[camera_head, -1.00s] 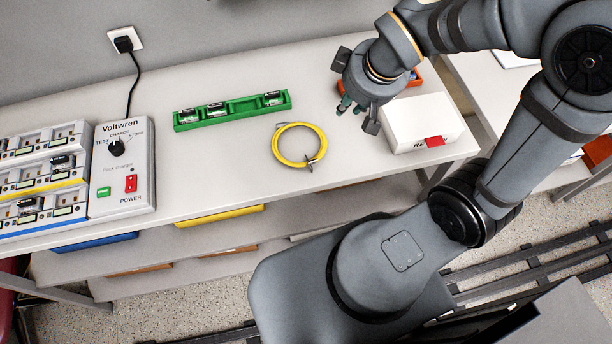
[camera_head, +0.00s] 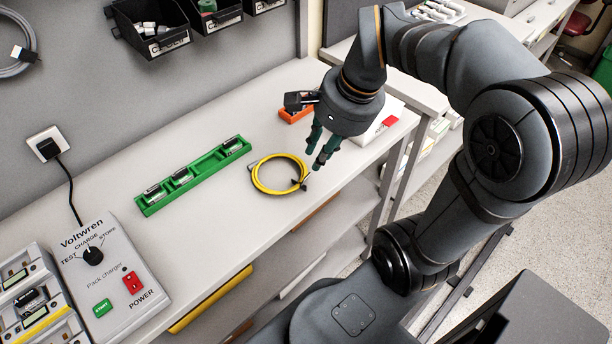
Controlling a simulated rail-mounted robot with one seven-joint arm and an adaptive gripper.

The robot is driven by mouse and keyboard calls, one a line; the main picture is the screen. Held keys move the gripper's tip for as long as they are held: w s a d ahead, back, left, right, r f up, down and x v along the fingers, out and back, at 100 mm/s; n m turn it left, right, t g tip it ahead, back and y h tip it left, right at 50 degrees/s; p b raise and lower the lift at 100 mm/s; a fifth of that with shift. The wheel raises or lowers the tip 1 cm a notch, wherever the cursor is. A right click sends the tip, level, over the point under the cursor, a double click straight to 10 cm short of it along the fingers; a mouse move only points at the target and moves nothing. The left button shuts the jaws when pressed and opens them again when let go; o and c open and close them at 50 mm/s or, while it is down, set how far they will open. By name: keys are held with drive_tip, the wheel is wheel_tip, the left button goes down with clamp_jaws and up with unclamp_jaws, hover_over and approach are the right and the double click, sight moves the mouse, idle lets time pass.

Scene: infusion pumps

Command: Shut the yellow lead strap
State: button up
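The yellow lead (camera_head: 262,187) lies coiled in a ring on the white bench. A small dark strap (camera_head: 298,185) sits at the right side of the coil, with ends sticking out; whether it is open or shut is too small to tell. My gripper (camera_head: 313,160) points down just above and to the right of the strap. Its two teal fingers are apart with a narrow gap, and nothing shows between them. It looks clear of the strap.
A green rack (camera_head: 195,176) with several small dark packs lies left of the coil. An orange tray (camera_head: 296,112) and a white box (camera_head: 385,120) stand behind my gripper. The Voltwren charger (camera_head: 115,275) is at lower left. The bench's front edge is near the coil.

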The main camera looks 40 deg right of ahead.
sight(308, 175)
drive_tip(key=b+x, duration=0.1)
drive_tip(key=x, duration=0.3)
drive_tip(key=b+x, duration=0.1)
drive_tip(key=x, duration=0.4)
drive_tip(key=shift+a+f, duration=0.2)
drive_tip(key=shift+f, duration=0.1)
drive_tip(key=c, duration=0.3)
clamp_jaws()
